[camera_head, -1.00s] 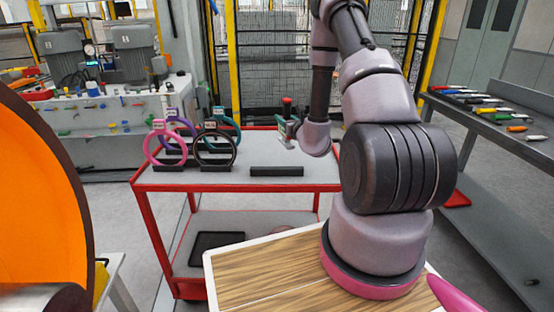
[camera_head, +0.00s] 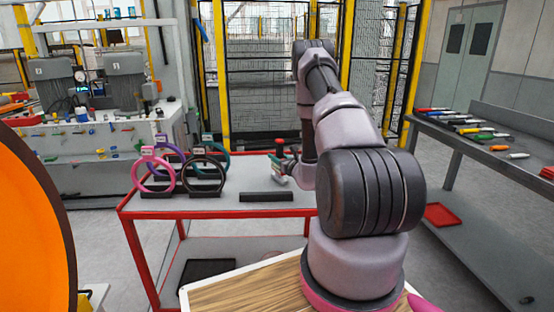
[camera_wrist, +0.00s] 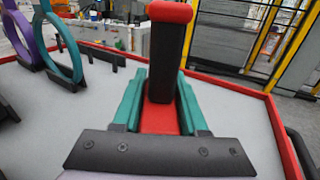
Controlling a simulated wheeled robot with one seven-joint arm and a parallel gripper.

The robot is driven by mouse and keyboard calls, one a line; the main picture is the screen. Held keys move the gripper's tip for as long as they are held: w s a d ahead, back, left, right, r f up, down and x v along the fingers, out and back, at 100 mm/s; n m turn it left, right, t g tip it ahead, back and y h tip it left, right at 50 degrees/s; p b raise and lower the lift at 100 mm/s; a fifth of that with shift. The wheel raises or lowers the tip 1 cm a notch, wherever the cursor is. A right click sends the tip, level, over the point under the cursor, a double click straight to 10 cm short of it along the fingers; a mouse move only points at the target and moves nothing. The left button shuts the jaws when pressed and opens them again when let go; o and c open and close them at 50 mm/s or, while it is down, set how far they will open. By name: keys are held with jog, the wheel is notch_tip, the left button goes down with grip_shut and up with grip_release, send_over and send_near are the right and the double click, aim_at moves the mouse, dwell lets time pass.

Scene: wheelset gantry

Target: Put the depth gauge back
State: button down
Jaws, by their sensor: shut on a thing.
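The depth gauge, with a dark upright post and a red cap (camera_wrist: 168,45), is held in my gripper (camera_wrist: 160,105). In the wrist view its red lower part lies between the two teal fingers, and the dark bar of my gripper hides what is below. In the head view the red cap (camera_head: 280,142) shows above my gripper (camera_head: 282,166), over the right part of the grey cart top (camera_head: 225,200). A low black block (camera_head: 266,196) lies on the cart in front of my gripper. The gauge appears above the surface; its lower end is not clear.
Several ring gauges stand on dark bases at the cart's left, including a pink ring (camera_head: 135,172) and a black ring (camera_head: 224,172). The cart has a red rim (camera_head: 215,214). A grey bench (camera_head: 480,145) with several coloured tools stands at the right.

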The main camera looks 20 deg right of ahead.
jog(key=shift+f, duration=0.2)
jog(key=shift+f, duration=0.1)
jog(key=shift+f, duration=0.1)
jog(key=shift+c, duration=2.2)
grip_release()
